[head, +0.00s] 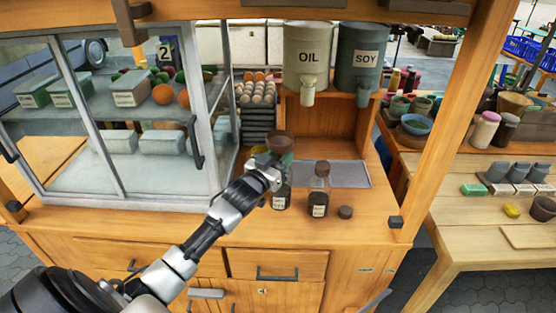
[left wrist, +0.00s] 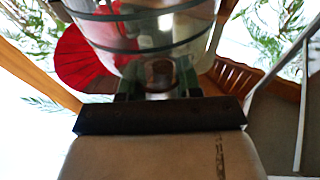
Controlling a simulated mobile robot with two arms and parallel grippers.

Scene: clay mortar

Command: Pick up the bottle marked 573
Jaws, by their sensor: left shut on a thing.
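My left gripper (head: 276,173) is over the front of the counter. In the left wrist view it (left wrist: 158,88) is shut on a clear glass vessel (left wrist: 145,35) with dark bands, which rises above the fingers. A brown round part shows through the glass. In the head view, a brown and greenish shape (head: 280,141) shows just above the gripper; I cannot tell if it is this vessel. A dark-labelled bottle (head: 281,198) stands on the counter just below the gripper, its top hidden. My right gripper is not in view.
A small dark round piece (head: 345,212) lies right of the bottles. A grey tray (head: 345,174) lies behind them. OIL (head: 307,50) and SOY (head: 360,57) dispensers hang above. A glass case (head: 130,150) stands left, and a wooden post (head: 448,120) rises right.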

